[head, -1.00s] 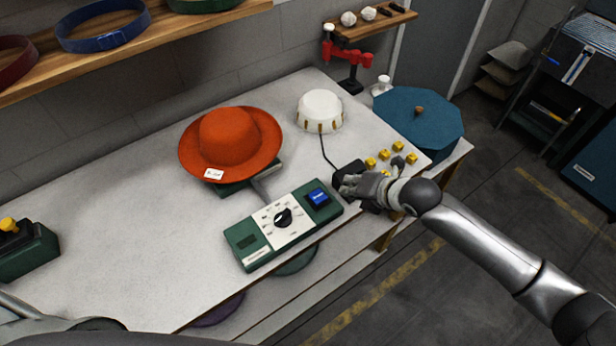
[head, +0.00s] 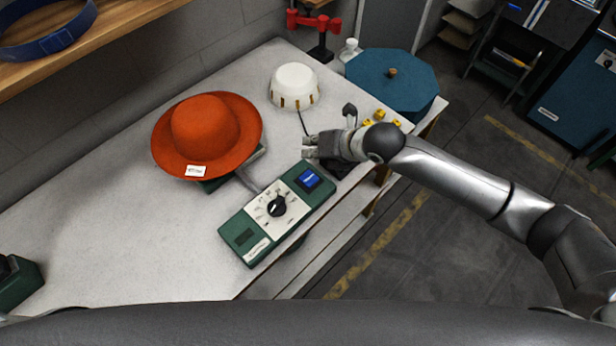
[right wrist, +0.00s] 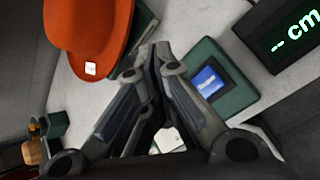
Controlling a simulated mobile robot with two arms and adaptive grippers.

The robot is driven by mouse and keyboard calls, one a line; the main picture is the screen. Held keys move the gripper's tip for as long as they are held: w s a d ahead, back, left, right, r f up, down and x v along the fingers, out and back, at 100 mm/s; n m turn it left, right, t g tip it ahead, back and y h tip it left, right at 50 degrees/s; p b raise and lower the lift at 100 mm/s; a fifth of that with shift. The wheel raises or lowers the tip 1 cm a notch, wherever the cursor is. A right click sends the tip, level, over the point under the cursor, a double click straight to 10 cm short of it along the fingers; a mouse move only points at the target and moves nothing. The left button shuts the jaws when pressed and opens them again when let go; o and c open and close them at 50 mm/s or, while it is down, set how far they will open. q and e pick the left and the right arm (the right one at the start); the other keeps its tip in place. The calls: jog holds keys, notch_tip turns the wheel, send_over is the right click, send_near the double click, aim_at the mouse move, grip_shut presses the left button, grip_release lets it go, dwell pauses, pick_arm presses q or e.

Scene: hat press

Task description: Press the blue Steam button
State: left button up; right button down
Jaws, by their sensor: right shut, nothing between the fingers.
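The blue Steam button (head: 309,179) sits at the right end of the green control box (head: 243,239), which also has a cream dial plate with a black knob (head: 277,206). My right gripper (head: 308,147) is shut and empty. In the head view its fingertips show just above the button in the picture, apart from it. In the right wrist view, the shut fingertips (right wrist: 153,52) are left of the blue button (right wrist: 209,80), and the fingers hide part of the control box and dial plate. My left gripper is not in view.
An orange hat (head: 206,134) rests on its stand left of the gripper. A white ribbed dome (head: 294,86), yellow blocks (head: 381,115) and a blue lidded container (head: 393,88) stand behind. The right wrist view shows a black display (right wrist: 291,31).

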notch_tip(320, 180, down, 2)
jog(key=b, duration=0.6)
send_over(311, 175)
notch_tip(311, 175, down, 5)
jog(key=shift+s+f, duration=0.1)
jog(key=shift+f, duration=0.35)
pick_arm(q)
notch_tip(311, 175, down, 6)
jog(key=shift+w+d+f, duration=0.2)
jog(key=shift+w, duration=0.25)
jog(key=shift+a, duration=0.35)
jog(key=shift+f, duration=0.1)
pick_arm(e)
jog(key=shift+f, duration=0.2)
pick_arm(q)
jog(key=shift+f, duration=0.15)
pick_arm(e)
jog(key=shift+f, duration=0.25)
